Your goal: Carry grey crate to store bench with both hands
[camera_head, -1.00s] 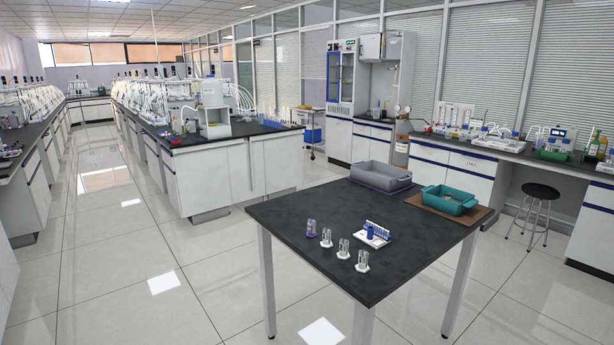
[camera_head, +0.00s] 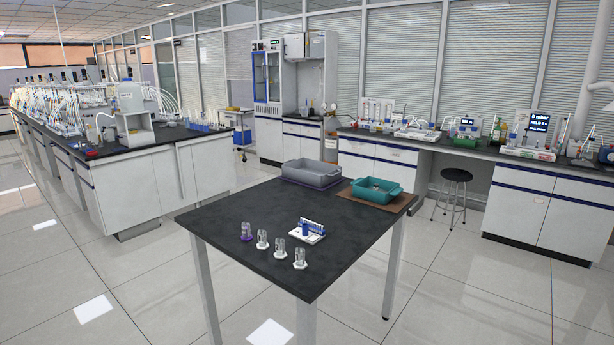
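The grey crate (camera_head: 312,180) sits on a dark purple mat (camera_head: 289,184) at the far edge of the black-topped table (camera_head: 240,215). It is upright, and its inside looks empty from here. Neither of my grippers is in view, and nothing touches the crate. I cannot tell which of the benches is the store bench.
A teal crate (camera_head: 376,197) with something inside stands on a brown mat (camera_head: 401,207), right of the grey crate. Several small glass vessels (camera_head: 262,240) and a blue-and-white rack (camera_head: 309,229) are on the table. A stool (camera_head: 455,176) stands by the wall bench (camera_head: 360,135). Floor around the table is clear.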

